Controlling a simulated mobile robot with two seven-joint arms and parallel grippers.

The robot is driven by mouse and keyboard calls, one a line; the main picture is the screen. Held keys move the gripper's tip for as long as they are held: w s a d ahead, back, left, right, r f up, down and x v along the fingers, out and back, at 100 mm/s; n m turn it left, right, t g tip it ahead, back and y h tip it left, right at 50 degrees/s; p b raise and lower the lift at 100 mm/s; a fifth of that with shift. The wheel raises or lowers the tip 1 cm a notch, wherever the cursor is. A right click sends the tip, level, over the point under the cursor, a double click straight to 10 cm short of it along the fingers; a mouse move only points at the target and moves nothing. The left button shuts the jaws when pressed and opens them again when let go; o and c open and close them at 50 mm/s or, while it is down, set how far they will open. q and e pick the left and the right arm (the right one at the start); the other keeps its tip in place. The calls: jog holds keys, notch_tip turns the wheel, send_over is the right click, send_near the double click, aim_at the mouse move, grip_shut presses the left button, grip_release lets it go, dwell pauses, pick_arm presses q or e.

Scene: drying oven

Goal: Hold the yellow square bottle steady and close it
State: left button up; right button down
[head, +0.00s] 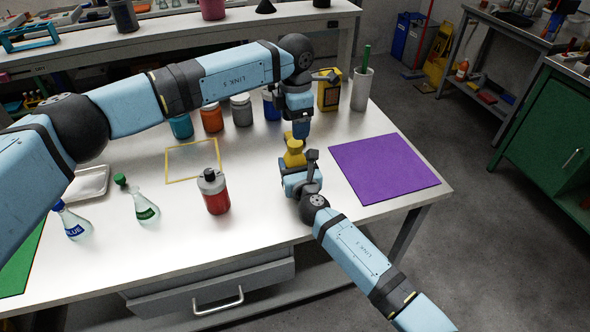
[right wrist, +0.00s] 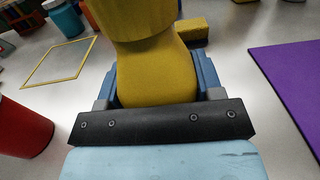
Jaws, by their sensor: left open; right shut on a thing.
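The yellow square bottle (head: 293,160) stands near the right part of the white table, beside the purple mat. My right gripper (head: 299,178) is shut on its body. In the right wrist view the bottle's body (right wrist: 158,75) sits between the two blue fingers. A wider yellow cylinder (right wrist: 140,18), which looks like its cap, shows at the bottle's top, cut by the frame edge. My left gripper (head: 300,132) is open just above the bottle top. Whether it touches the top is hard to tell. The bottle's base is hidden.
A yellow block (right wrist: 192,31) lies behind the bottle. The purple mat (head: 383,168) is bare.

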pick_arm(q)
notch_tip(320, 180, up, 6)
dwell(0.4)
pick_arm(e)
jog(key=shift+c, duration=0.9)
grip_release()
jog(key=shift+s, duration=0.1)
jog(key=p+v, duration=0.1)
jog(key=v, duration=1.2)
jog(key=shift+s+d+p, duration=0.2)
jog(key=shift+s+p, duration=0.1)
jog(key=shift+p, duration=0.05)
pick_arm(q)
jog(key=shift+r, duration=0.9)
